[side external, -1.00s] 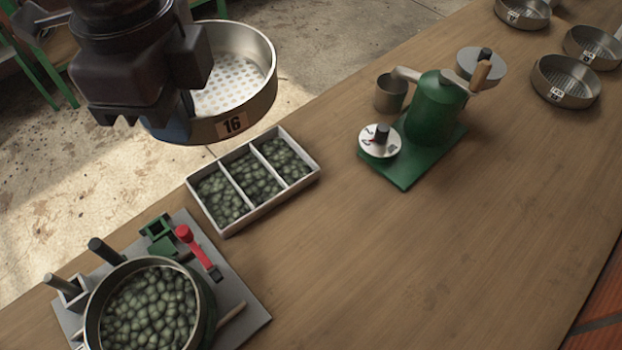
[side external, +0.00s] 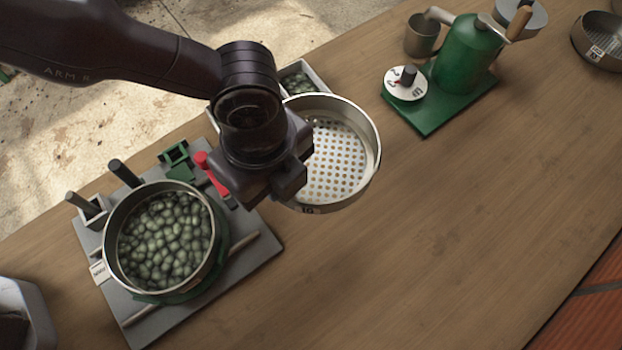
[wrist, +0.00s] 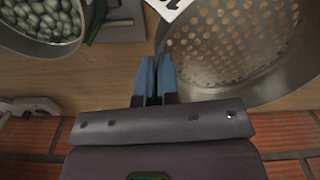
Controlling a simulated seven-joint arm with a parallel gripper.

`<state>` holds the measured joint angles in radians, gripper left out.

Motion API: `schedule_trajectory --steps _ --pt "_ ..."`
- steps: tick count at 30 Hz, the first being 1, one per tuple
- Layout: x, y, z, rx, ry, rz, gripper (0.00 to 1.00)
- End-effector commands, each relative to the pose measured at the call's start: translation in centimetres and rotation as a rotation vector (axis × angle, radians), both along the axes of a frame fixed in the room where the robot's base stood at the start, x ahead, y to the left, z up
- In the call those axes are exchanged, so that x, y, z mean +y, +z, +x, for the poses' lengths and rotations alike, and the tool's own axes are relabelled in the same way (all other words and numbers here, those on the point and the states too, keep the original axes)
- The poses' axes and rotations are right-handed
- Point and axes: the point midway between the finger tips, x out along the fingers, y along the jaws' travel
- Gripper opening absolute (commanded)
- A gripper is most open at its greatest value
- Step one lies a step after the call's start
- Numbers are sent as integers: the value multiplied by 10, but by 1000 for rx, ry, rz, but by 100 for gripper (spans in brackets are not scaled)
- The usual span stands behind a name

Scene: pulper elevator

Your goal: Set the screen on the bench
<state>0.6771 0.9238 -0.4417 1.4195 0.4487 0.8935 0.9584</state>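The screen (side external: 345,155) is a round metal sieve with a perforated white floor and a number tag on its wall, partly cut off in the wrist view. My gripper (side external: 285,195) is at the screen's left rim, and the screen moves with it. In the wrist view the blue fingertips (wrist: 155,80) are close together at the wall of the screen (wrist: 230,50). The screen is roughly level over the wooden bench (side external: 430,230). Brown shows through its holes. I cannot tell exactly how high it is. My wrist hides part of its left side.
A pan of green beans (side external: 165,240) stands on a grey base with a red-handled lever (side external: 210,170) at left. A divided bean tray (side external: 300,80) lies behind the screen. A green pulper (side external: 465,55) stands at back right, another screen (side external: 605,40) beyond it. The bench's right front is clear.

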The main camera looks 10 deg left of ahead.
Motion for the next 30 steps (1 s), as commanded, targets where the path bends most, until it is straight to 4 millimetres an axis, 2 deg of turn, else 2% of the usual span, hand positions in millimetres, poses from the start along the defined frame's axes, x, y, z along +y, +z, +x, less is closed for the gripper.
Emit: schedule_trajectory --steps 3,9,17,24,30 --pt "-18 -25 11 3 0 2 0" --pt "-37 -50 25 1 2 1 0" --pt "-44 -61 31 -1 1 -1 0" --pt "-44 -92 31 0 1 1 0" --pt "-45 -92 32 -1 1 -1 0"
